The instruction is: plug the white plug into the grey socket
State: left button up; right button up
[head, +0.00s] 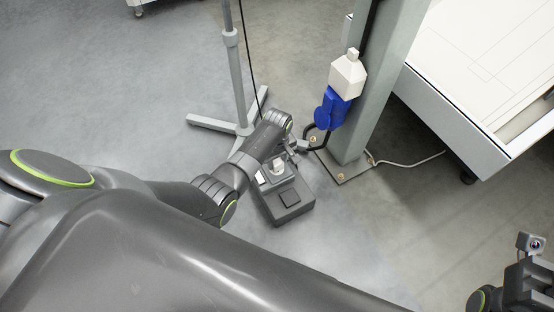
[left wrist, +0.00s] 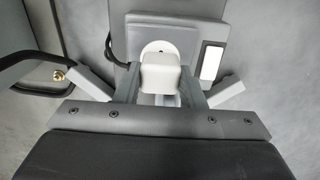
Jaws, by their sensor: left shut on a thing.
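The white plug (left wrist: 160,74) is between the fingers of my left gripper (left wrist: 160,90) in the left wrist view, and the gripper is shut on it. It also shows small and pale in the head view (head: 278,168). Directly behind the plug is a round pale face on the grey socket (left wrist: 185,35). The plug overlaps this face, so I cannot tell whether its pins are in. In the head view, the grey socket unit (head: 285,210) is on the floor, partly hidden by my left wrist. My right gripper (head: 528,282) is at the lower right, its fingers not clearly visible.
A grey-green post (head: 368,120) stands just right of the socket unit and carries a blue connector (head: 332,108) and a white box (head: 347,75). A stand (head: 240,90) with splayed feet is behind. A white-topped table (head: 480,70) is at right. Floor at left is clear.

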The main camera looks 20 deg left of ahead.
pick_arm(q)
jog(key=shift+f, duration=0.6)
dwell(0.8)
jog(key=o, duration=0.5)
jog(key=o, duration=1.3)
